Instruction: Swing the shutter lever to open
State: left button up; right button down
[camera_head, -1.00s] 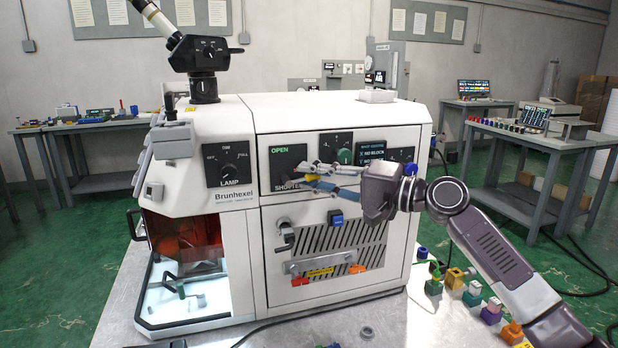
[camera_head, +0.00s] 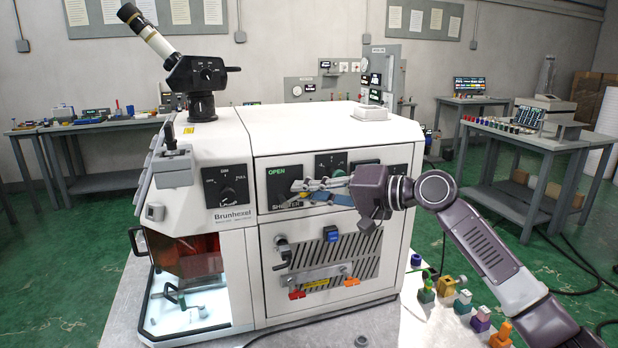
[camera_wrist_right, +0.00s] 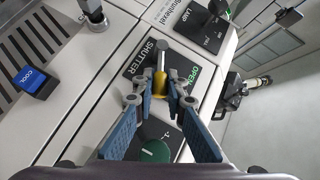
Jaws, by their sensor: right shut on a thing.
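The shutter panel (camera_head: 276,186) is a black plate on the white machine's front, with a green OPEN label at its top and SHUTTER at its bottom. In the right wrist view the shutter lever (camera_wrist_right: 160,84) has a grey shaft and a yellow grip, between my fingertips. My right gripper (camera_head: 298,187) reaches in from the right and is shut on the lever; it also shows in the right wrist view (camera_wrist_right: 160,98). In the head view the fingers hide most of the lever, so its exact angle is unclear. My left gripper is not in view.
A green knob (camera_wrist_right: 152,151) lies close to my fingers in the right wrist view. Below the shutter panel are a blue COOL button (camera_head: 331,233) and a vented door (camera_head: 345,252). The lamp dial (camera_head: 227,190) is left of the shutter panel. Several coloured blocks stand at the right.

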jog(key=a+r+n+h+p, duration=0.1)
jog(key=h+p, duration=0.1)
jog(key=p, duration=0.3)
jog(key=s+a+r+n+h+p, duration=0.1)
jog(key=n+h+p, duration=0.1)
jog(key=p, duration=0.3)
jog(key=a+r+n+h+p, duration=0.1)
jog(key=n+h+p, duration=0.1)
jog(key=p, duration=0.4)
jog(key=shift+s+a+r+h, duration=0.15)
jog(key=shift+a+h, duration=0.1)
jog(key=shift+h, duration=0.45)
jog(key=shift+s+a+n+t+h+p, duration=0.15)
jog(key=shift+a+n+t+h+p, duration=0.25)
jog(key=shift+h+p, duration=0.6)
jog(key=shift+a+f, duration=0.1)
jog(key=shift+f, duration=0.15)
jog(key=shift+s+f+p, duration=0.1)
jog(key=shift+f+p, duration=0.05)
jog(key=shift+p, duration=0.15)
jog(key=c, duration=2.2)
grip_release()
jog(key=shift+c, duration=0.2)
jog(key=shift+r, duration=0.35)
jog(key=v, duration=1.1)
jog(key=shift+s, duration=0.15)
